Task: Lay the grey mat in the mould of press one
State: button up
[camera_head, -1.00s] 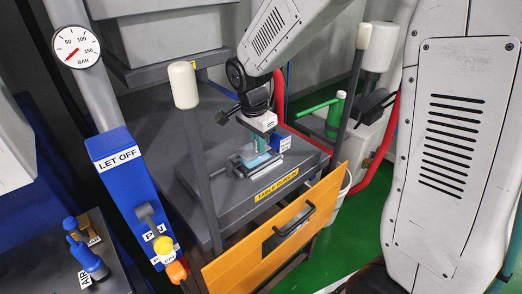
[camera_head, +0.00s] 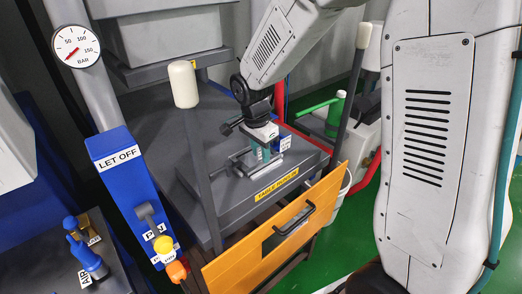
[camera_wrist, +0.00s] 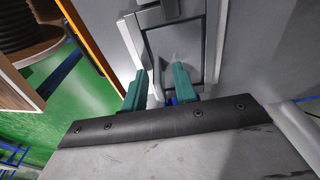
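My gripper (camera_head: 260,152) is over the mould (camera_head: 243,167) on the press table. In the wrist view its two teal fingers (camera_wrist: 160,85) stand apart, with nothing visibly held between them. The metal frame of the mould also shows in the wrist view (camera_wrist: 215,40). A flat grey square (camera_wrist: 175,48) lies inside that frame, just beyond the fingertips. I cannot tell for sure whether it is the grey mat or the bare mould floor. My gripper hides part of the mould in the head view.
The orange guard (camera_head: 270,240) with a black handle stands at the table front. White-capped posts (camera_head: 184,85) rise beside the table. A blue LET OFF column (camera_head: 135,185) with levers is at left. The press head (camera_head: 165,40) is above.

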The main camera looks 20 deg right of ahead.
notch_tip(320, 180, up, 12)
jog(key=a, duration=0.1)
jog(key=s+d+r+n, duration=0.1)
jog(key=s+n, duration=0.6)
jog(key=s, duration=0.7)
jog(key=s+d+r+n+y, duration=0.1)
jog(key=s+d+r+n, duration=0.1)
jog(key=s+n, duration=0.5)
jog(key=s, duration=0.6)
jog(key=shift+s+d+r+t, duration=0.25)
jog(key=shift+s+r+t, duration=0.05)
jog(key=shift+s+t, duration=0.1)
